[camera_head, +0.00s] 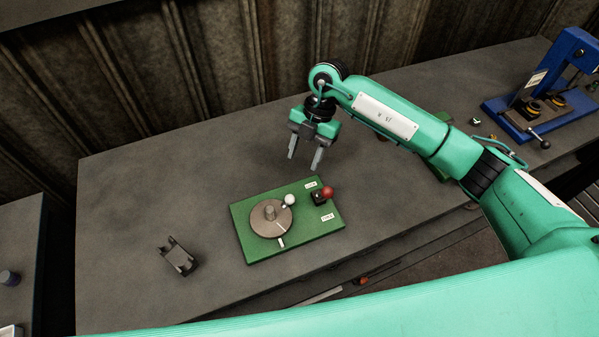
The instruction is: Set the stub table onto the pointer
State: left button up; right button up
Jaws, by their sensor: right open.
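The stub table is a round brown disc (264,222) with a short stub (270,211) standing at its middle. It sits on a green board (252,246) on the bench. A white ball knob (290,200) is at the disc's upper right edge. A pale line shows on the disc's lower right part. The pointer (281,243) looks like a small white mark on the board, just below the disc's edge; the line appears to the right of it. My right gripper (305,160) is open and empty, above and behind the board, apart from it. My left gripper is out of view.
A red-knobbed lever (327,193) on a black block stands right of the disc, between two white labels. A grey bracket (179,256) lies left of the board. A blue press (540,100) stands far right. The bench (140,200) is clear at the back left.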

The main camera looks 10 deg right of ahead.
jog(key=shift+w+d+r, duration=0.15)
jog(key=shift+d+r, duration=0.05)
jog(key=shift+r, duration=0.3)
jog(key=shift+c, duration=0.2)
